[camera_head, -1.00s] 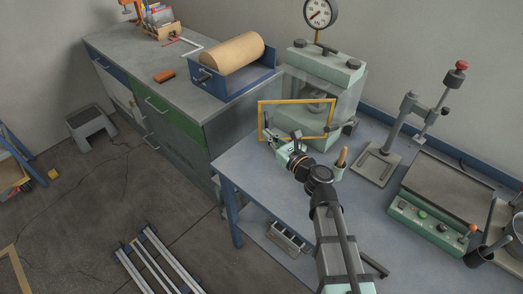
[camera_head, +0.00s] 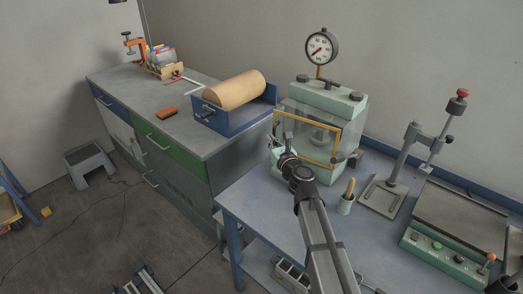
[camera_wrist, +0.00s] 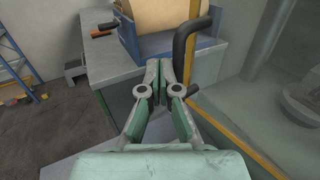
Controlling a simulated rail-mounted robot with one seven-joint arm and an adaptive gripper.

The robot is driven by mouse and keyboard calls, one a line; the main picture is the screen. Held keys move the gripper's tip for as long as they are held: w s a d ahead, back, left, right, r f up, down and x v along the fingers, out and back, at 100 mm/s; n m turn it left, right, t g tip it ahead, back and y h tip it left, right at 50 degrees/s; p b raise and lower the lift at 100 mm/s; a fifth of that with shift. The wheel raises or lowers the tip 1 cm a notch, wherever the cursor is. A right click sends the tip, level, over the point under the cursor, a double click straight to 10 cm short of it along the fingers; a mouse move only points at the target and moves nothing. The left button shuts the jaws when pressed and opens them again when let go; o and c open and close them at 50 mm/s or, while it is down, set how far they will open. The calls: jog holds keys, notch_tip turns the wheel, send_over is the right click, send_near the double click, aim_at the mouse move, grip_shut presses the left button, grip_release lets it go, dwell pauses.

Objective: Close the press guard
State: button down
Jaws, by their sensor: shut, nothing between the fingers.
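The press (camera_head: 328,95) is a pale green machine with a round gauge on top. Its guard is a clear panel in a yellow frame (camera_head: 308,134), standing across the front of the press. I cannot tell whether it is flush. In the wrist view the yellow frame (camera_wrist: 229,118) runs down right of my fingers, with a black curved handle (camera_wrist: 184,42) on it. My gripper (camera_wrist: 166,66) is shut and empty, its fingertips just left of the handle; contact cannot be told. In the head view my gripper (camera_head: 284,140) is at the guard's left side and hides part of it.
A small stand (camera_head: 388,190) and a green control box (camera_head: 440,242) are farther right. A blue cradle with a tan roll (camera_head: 237,92) sits on the cabinet to the left.

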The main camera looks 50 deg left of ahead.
jog(key=shift+w+a, duration=0.45)
jog(key=shift+w, duration=0.35)
jog(key=shift+w+a, duration=0.45)
jog(key=shift+w, duration=0.3)
